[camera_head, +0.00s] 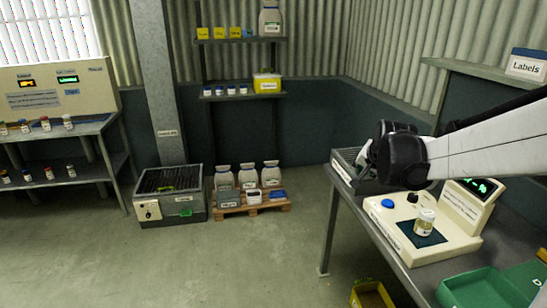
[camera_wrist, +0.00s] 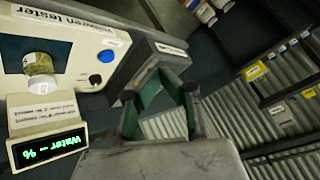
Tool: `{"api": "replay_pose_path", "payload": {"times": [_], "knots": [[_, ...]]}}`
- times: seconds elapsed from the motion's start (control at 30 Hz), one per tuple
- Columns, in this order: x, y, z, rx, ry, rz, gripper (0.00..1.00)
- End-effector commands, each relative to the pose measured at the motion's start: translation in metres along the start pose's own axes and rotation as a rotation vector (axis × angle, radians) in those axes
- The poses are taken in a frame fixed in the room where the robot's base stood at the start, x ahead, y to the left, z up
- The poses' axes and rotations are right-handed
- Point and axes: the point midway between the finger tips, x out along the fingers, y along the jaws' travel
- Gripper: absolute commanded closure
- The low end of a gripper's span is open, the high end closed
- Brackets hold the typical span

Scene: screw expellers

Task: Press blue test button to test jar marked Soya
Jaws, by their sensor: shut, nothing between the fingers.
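The cream tester (camera_head: 440,247) stands on the table at right in the head view; the wrist view shows it at left (camera_wrist: 75,12). Its round blue button (camera_head: 387,203) also shows in the wrist view (camera_wrist: 95,79), near a black knob (camera_wrist: 106,56). A small white-lidded jar (camera_head: 424,222) with yellowish contents stands on the tester's dark pad; the wrist view shows it too (camera_wrist: 38,66). Its label is too small to read. The display (camera_wrist: 50,147) reads "Water - %". My gripper (camera_wrist: 162,70) is shut and empty, apart from the button and to its right in the wrist view.
A labelled grey tray (camera_head: 342,170) lies at the table's back edge, close to my gripper. A green tray (camera_head: 482,290) is at the table's front. A "Labels" box (camera_head: 526,64) sits on a shelf above.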

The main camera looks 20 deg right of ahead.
Motion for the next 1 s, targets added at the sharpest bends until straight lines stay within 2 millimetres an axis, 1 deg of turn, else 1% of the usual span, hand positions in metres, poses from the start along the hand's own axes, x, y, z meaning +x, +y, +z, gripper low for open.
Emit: {"api": "replay_pose_path", "payload": {"times": [0.03, 0.2, 0.3, 0.4, 0.5, 0.6, 0.7, 1.0], "knots": [[0.015, 0.01, -0.017, 0.04, 0.012, 0.01, 1.0], [0.063, 0.047, -0.061, 0.176, 0.055, 0.031, 1.0], [0.088, 0.071, -0.08, 0.247, 0.077, 0.04, 1.0], [0.108, 0.091, -0.094, 0.302, 0.096, 0.048, 1.0], [0.121, 0.107, -0.103, 0.34, 0.11, 0.052, 1.0], [0.129, 0.115, -0.107, 0.362, 0.117, 0.055, 1.0], [0.132, 0.119, -0.109, 0.37, 0.12, 0.056, 1.0], [0.132, 0.118, -0.108, 0.369, 0.119, 0.055, 1.0]]}}
